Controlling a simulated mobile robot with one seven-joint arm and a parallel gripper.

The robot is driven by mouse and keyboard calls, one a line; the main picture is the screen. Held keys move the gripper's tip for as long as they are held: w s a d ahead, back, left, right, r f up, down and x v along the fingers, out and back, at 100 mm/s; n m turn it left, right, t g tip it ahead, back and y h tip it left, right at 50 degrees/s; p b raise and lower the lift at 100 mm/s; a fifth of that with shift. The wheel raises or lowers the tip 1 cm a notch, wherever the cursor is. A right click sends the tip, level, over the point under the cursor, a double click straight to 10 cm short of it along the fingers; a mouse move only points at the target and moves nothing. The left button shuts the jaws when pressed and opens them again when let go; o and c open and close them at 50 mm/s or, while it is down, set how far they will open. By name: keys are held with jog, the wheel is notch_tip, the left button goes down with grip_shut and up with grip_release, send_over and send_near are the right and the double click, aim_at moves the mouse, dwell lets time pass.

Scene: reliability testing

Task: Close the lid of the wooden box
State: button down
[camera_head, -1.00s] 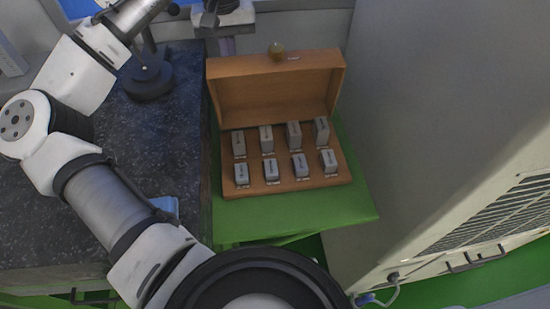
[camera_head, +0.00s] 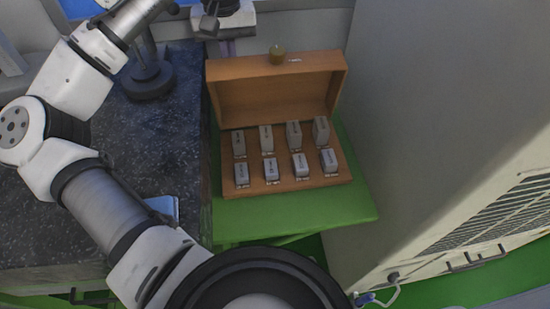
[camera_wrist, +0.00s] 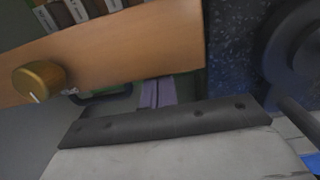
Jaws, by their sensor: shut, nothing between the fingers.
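The wooden box (camera_head: 286,186) sits on a green surface with its lid (camera_head: 270,97) standing open, tilted back. A round brass knob (camera_head: 277,55) is on the lid's upper edge. In the wrist view the lid's wooden panel (camera_wrist: 125,45) crosses the top, with the knob (camera_wrist: 40,80) at left. My gripper (camera_head: 209,28) is partly visible at the top edge, behind and left of the lid, apparently apart from it. It is shut and empty. Its fingertips are not clear in the wrist view.
Several grey labelled blocks (camera_head: 294,134) stand in two rows in the box. A dark speckled counter (camera_head: 170,200) lies left, with a round black base (camera_head: 148,82) on it. A large grey cabinet (camera_head: 430,130) stands close on the right. Green surface (camera_head: 290,213) is clear in front.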

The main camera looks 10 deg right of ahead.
aim_at(229, 71)
jog(key=shift+s+f, duration=0.1)
jog(key=shift+s, duration=2.65)
notch_tip(229, 71, up, 3)
jog(key=shift+w+r+p, duration=0.1)
jog(key=shift+p, duration=1.1)
notch_tip(229, 71, up, 6)
jog(key=shift+f, duration=0.1)
